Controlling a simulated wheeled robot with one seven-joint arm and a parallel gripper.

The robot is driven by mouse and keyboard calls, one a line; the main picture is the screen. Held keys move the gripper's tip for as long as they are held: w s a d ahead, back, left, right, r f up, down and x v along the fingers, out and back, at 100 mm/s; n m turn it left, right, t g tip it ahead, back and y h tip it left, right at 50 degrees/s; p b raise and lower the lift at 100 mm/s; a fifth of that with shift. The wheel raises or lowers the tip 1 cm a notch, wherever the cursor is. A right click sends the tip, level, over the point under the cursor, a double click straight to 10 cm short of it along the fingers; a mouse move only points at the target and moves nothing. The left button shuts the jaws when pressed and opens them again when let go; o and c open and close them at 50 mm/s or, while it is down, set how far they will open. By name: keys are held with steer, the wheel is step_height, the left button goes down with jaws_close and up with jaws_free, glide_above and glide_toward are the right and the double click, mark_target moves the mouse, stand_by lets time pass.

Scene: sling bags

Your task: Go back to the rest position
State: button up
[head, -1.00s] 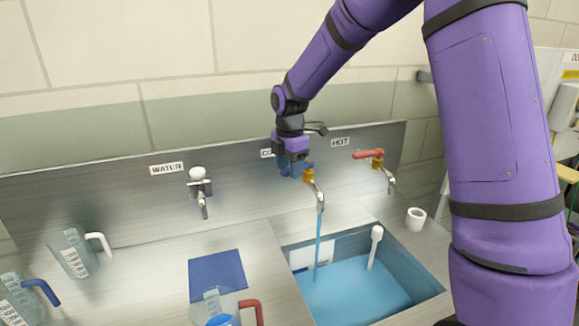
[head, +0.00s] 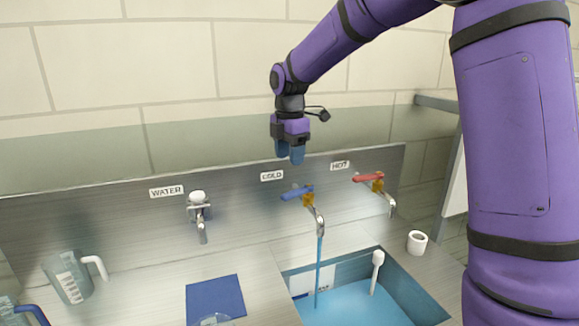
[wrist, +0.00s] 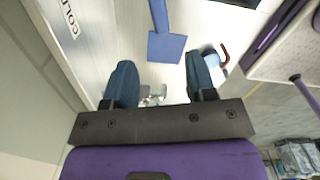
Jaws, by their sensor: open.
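My gripper (head: 290,152) hangs above the cold tap, with its fingertips pointing down and clear of the blue handle. In the wrist view its two blue fingers (wrist: 160,85) stand apart with nothing held between them. The cold tap's blue handle (head: 297,193) sits below the COLD label, and a stream of water (head: 319,265) runs from its spout into the sink.
The hot tap has a red handle (head: 368,177). The water tap (head: 199,213) is to the left. A blue mat (head: 215,299) and a measuring jug (head: 70,277) are on the counter. A white cup (head: 417,242) stands right of the sink. The space above the backsplash is free.

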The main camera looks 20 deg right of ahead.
steer(key=shift+r, duration=0.15)
stand_by(0.3)
steer(key=s+d+r+m+t, duration=0.15)
steer(key=s+r+m, duration=0.3)
steer(key=s, duration=0.45)
steer(key=s+d+r+m+t, duration=0.1)
steer(key=s+d+r+m, duration=0.1)
steer(key=s+r+m, duration=0.35)
steer(key=s+d+f+m+t, duration=0.1)
steer(key=s+m, duration=0.4)
steer(key=s, duration=0.5)
steer(key=s+d+f+m+t, duration=0.1)
steer(key=s+f+m+t, duration=0.1)
steer(key=s+m, duration=0.4)
steer(key=s+f, duration=0.1)
steer(key=s, duration=0.2)
steer(key=shift+s+d+m, duration=0.3)
steer(key=shift+s+d, duration=0.05)
steer(key=shift+d, duration=0.05)
